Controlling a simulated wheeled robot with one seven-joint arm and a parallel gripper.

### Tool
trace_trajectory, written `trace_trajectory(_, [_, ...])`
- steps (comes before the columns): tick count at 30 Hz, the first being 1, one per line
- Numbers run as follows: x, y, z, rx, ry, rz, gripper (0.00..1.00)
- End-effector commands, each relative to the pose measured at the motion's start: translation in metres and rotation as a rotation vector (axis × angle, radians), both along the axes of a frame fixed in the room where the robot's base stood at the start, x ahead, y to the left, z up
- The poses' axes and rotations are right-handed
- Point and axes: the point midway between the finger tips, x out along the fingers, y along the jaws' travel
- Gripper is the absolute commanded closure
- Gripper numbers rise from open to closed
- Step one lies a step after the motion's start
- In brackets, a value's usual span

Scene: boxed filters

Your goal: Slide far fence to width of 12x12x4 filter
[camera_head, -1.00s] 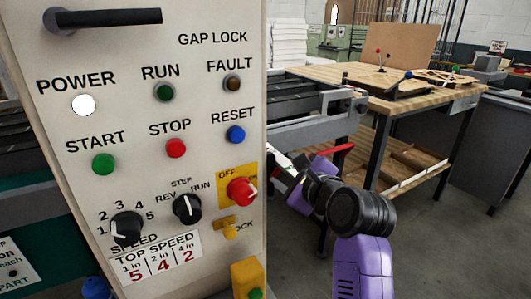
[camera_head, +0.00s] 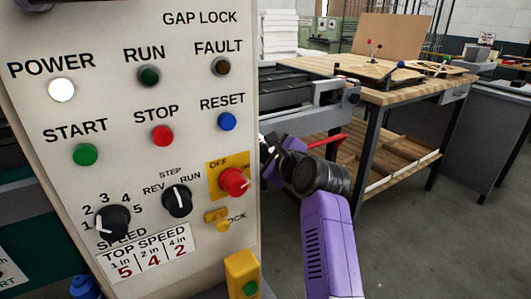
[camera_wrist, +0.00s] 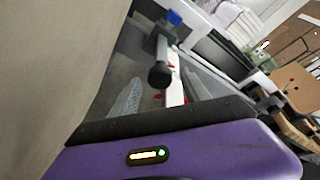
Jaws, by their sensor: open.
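My gripper (camera_wrist: 162,77) is open in the wrist view, with its grey fingers spread to either side of a black knob (camera_wrist: 160,74) on a short bar. The knob shows between the fingers, and I cannot tell how far beyond them it is. A pale rail with red marks (camera_wrist: 175,88) runs behind the knob. In the head view my gripper is mostly hidden behind the control panel's right edge. A grey metal rail (camera_head: 318,103) with an end block lies above my wrist, and a red bar (camera_head: 330,141) is beside it. I cannot tell which part is the far fence. No filter is identifiable.
The control panel (camera_head: 120,180) with buttons and dials fills the left and stands close to my arm; its side also fills the wrist view's left. A wooden workbench (camera_head: 400,97) stands behind at right. White stacked sheets (camera_head: 280,28) are at the back. Floor at right is clear.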

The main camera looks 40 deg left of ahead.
Motion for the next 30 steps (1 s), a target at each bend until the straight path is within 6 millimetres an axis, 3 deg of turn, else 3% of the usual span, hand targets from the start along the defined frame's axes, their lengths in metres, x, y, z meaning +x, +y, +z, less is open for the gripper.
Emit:
trace_trajectory(5, [0.0, 0.0001, 0.0002, 0.0, 0.0, 0.0, 0.45])
trace_trajectory(6, [-0.0001, 0.0, 0.0002, 0.0, 0.0, 0.0, 0.49])
trace_trajectory(14, [-0.0001, -0.0001, 0.0, 0.0, 0.0, 0.0, 1.0])
trace_trajectory(30, [-0.0004, -0.0001, -0.0007, -0.002, 0.001, 0.001, 1.0])
